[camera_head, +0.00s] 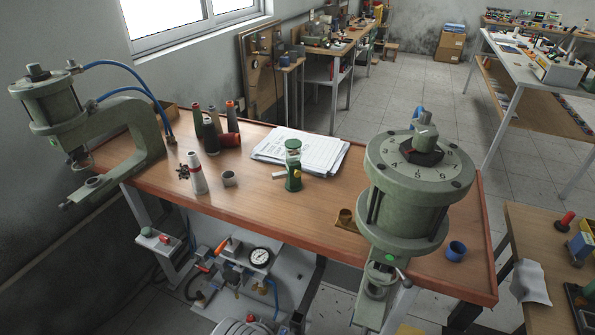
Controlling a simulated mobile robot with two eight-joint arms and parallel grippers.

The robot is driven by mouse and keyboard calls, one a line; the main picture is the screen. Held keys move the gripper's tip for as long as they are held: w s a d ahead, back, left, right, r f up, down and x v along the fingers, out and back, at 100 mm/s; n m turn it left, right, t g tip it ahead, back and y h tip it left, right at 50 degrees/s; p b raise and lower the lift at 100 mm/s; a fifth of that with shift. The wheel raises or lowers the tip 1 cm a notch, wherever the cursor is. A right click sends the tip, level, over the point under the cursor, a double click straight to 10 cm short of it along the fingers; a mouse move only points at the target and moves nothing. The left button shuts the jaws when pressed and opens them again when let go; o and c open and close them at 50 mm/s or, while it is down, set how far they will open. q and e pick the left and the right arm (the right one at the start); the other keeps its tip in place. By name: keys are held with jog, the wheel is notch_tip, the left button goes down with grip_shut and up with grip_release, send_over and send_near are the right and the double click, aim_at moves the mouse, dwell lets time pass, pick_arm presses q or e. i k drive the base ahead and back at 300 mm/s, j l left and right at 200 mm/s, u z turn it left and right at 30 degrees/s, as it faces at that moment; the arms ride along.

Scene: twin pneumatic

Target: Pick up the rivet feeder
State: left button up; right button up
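A small upright green device (293,167) with a pale band and a yellow mark stands near the middle of the wooden workbench (262,205). It looks most like the rivet feeder, but I cannot tell for sure. It stands in front of a stack of papers (312,150), with a small white piece (279,175) to its left. Neither of my grippers shows in the head view.
A green pneumatic press (48,100) with blue hoses stands at the bench's left end. A larger press (412,200) with a numbered dial stands at the right. Several bottle-shaped things (210,135) and a blue ring (456,250) are on the bench. The front middle is clear.

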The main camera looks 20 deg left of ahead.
aim_at(293, 146)
jog(key=j+u, duration=0.35)
jog(key=j, duration=0.2)
jog(key=j+u, duration=0.35)
jog(key=j, duration=0.2)
